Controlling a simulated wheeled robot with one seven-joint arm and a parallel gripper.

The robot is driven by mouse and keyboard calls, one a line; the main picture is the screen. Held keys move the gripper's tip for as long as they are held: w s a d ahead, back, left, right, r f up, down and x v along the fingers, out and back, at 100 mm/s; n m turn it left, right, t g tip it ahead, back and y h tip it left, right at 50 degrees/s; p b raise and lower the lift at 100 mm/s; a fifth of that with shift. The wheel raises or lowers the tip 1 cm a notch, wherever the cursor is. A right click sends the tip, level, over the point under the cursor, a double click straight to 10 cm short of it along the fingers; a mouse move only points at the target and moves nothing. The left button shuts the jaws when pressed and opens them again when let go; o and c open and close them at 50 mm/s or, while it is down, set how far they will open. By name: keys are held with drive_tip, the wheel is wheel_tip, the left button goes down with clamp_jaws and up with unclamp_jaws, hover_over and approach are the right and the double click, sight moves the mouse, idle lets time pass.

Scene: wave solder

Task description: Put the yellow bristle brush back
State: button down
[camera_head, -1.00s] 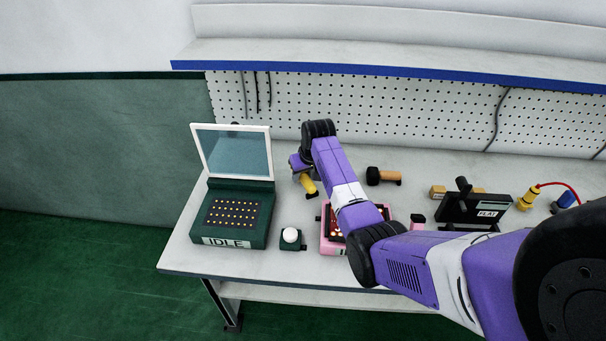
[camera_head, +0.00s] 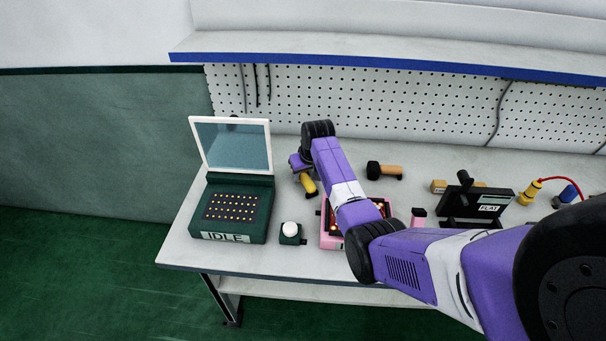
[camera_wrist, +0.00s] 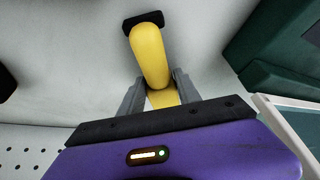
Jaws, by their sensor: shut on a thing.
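The yellow bristle brush (camera_wrist: 149,55) shows in the wrist view as a yellow handle with a black block at its far end. My gripper (camera_wrist: 160,90) is shut on the brush, with one grey finger on each side of the yellow part. In the head view the brush (camera_head: 308,186) is at the back of the bench, between the green machine and the pink tray. My gripper (camera_head: 301,170) is there partly hidden behind my wrist. The brush is on or just above the bench top; I cannot tell which.
A green machine (camera_head: 228,237) marked IDLE with a raised lid stands left. A white-knobbed button box (camera_head: 290,232) and a pink tray (camera_head: 329,238) are in front. A black FLAT fixture (camera_head: 475,206) stands farther right.

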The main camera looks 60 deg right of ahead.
sight(307, 178)
drive_tip(key=shift+f, duration=0.2)
drive_tip(key=c, duration=0.8)
unclamp_jaws()
drive_tip(key=shift+o, duration=0.2)
drive_tip(key=shift+v, duration=3.85)
